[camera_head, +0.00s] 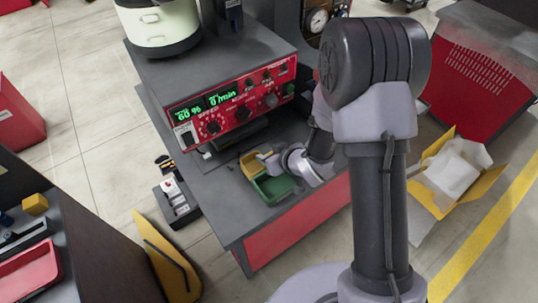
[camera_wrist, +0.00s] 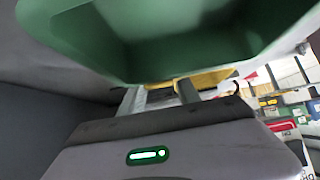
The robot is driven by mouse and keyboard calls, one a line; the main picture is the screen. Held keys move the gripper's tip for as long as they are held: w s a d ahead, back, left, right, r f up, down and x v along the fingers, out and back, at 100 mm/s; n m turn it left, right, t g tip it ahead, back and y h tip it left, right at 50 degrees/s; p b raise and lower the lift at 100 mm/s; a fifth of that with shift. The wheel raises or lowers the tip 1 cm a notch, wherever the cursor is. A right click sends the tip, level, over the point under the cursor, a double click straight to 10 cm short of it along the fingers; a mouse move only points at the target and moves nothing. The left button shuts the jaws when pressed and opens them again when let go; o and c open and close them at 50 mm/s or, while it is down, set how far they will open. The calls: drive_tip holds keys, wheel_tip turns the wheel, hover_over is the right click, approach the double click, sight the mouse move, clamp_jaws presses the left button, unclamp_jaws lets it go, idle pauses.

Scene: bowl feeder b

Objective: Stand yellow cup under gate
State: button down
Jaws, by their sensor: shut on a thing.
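The yellow cup (camera_head: 251,164) is low on the grey bench, in front of the red control panel. My gripper (camera_head: 266,158) reaches it from the right and is shut on it. In the wrist view, my gripper's fingers (camera_wrist: 162,94) meet a yellow strip of the cup (camera_wrist: 210,79); most of the cup is hidden. A green cup (camera_head: 272,188) stands close beside it, nearer the bench's front edge. The green cup also fills the top of the wrist view (camera_wrist: 75,30). I cannot clearly make out the gate; the space below the panel is dark.
The red control panel (camera_head: 233,108) overhangs the bench (camera_head: 225,205), with a pale bowl feeder (camera_head: 158,25) above. A switch box (camera_head: 178,200) is at the bench's left side. An open yellow carton (camera_head: 450,170) lies right of my arm. The bench's front left is bare.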

drive_tip(key=shift+f, duration=0.25)
drive_tip(key=c, duration=0.9)
unclamp_jaws()
drive_tip(key=shift+r, duration=0.1)
drive_tip(key=shift+o, duration=0.2)
drive_tip(key=shift+r, duration=0.1)
